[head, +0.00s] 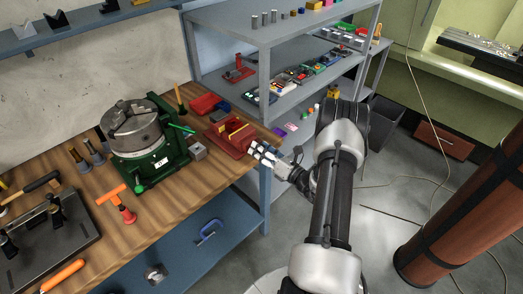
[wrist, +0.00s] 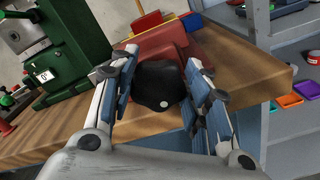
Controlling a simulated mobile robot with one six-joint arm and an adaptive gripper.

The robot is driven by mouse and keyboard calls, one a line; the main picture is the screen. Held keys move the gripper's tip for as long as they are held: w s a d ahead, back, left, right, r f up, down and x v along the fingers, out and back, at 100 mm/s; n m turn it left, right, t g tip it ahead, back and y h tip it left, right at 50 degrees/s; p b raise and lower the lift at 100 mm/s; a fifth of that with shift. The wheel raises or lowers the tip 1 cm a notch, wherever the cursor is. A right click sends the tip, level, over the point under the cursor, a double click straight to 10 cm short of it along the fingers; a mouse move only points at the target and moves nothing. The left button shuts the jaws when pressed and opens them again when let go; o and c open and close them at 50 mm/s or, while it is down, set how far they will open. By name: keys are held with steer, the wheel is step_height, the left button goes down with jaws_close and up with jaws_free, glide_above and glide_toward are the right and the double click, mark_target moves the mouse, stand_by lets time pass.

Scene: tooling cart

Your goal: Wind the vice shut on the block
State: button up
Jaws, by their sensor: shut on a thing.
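The red vice (head: 226,140) sits at the right end of the wooden bench, and its red body (wrist: 160,42) shows in the wrist view. Its jaws show yellowish edges (head: 235,129) in the head view; I cannot tell whether a block stands between them. A dark round knob (wrist: 159,86) faces my camera at the vice's near end. My gripper (head: 258,150) reaches the vice from the right, and in the wrist view its two fingers (wrist: 162,72) are shut on the knob, one on each side. The knob's far side and the screw behind it are hidden.
A green machine with a round grey chuck (head: 134,124) stands left of the vice. A small grey block (head: 197,151) lies between them. A red bin (head: 205,103) is behind the vice. A grey shelf unit (head: 265,75) stands behind the bench's right end. The floor at right is partly open.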

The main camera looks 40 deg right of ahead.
stand_by(0.3)
steer(key=o, duration=1.1)
steer(key=shift+c, duration=0.2)
